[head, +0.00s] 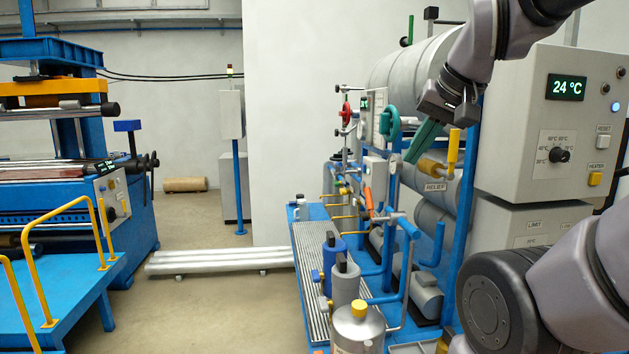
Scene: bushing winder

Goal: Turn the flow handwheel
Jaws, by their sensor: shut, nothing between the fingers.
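Two handwheels show on the pipework rack: a green one (390,123) nearer me and a red one (346,114) farther back. I cannot read a label telling which is the flow handwheel. My gripper (411,157) is shut and empty, its green fingers pointing down and left. In the picture its fingertips are just right of and below the green wheel. They look apart from it, but the depth between them is hard to judge. The hub and lower part of the green wheel are partly hard to make out.
A yellow relief lever (453,148) stands close right of my fingers. A grey control cabinet (545,130) is at the right. Blue pipes and cylinders (345,280) crowd the rack below. Open floor (210,310) lies left of the rack.

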